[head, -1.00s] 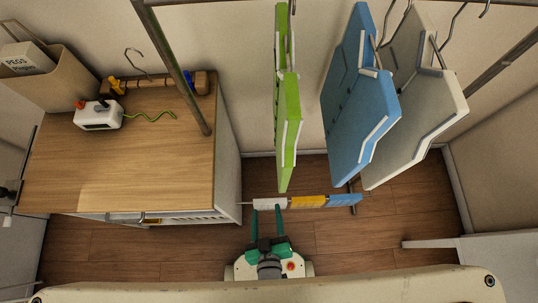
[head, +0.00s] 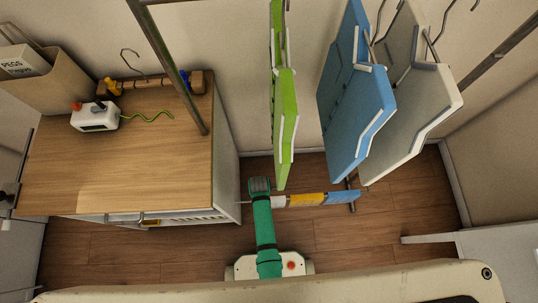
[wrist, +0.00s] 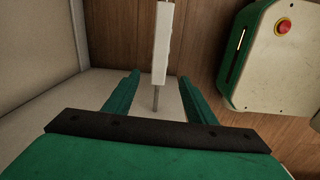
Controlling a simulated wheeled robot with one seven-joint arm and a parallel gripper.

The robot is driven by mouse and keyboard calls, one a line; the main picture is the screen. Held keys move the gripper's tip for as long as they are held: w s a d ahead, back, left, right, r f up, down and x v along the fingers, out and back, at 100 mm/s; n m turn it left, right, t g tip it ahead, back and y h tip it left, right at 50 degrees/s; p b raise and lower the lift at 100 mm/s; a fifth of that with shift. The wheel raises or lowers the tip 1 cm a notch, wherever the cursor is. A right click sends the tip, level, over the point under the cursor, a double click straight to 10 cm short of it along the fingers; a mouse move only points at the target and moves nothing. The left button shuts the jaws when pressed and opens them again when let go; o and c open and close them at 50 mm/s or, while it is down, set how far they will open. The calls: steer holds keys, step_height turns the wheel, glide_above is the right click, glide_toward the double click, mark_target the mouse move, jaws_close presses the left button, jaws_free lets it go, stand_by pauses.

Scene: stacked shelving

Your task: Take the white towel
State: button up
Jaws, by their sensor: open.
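The white towel (head: 279,201) hangs on a low horizontal rail, at the left end of a row with a yellow towel (head: 306,200) and a blue towel (head: 341,198). My arm hides part of it in the head view. In the wrist view the white towel (wrist: 162,45) is a narrow upright strip with the bare rod end below it. My gripper (wrist: 160,76) is open. Its two green fingers stand on either side of the towel's line with gaps on both sides, and nothing is held. In the head view my gripper (head: 259,186) is at the rail's left end.
A wooden-topped cabinet (head: 120,165) stands close on the left. Green (head: 285,130), blue (head: 355,110) and white (head: 415,110) garment-like panels hang above and right of the rail. Wooden floor (head: 340,235) is open in front.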

steer(key=shift+n, duration=0.3)
steer(key=shift+w+a+f, duration=0.1)
steer(key=shift+w+f, duration=0.05)
steer(key=shift+f, duration=2.6)
steer(key=shift+w+f, duration=0.15)
steer(key=shift+f, duration=2.55)
jaws_close()
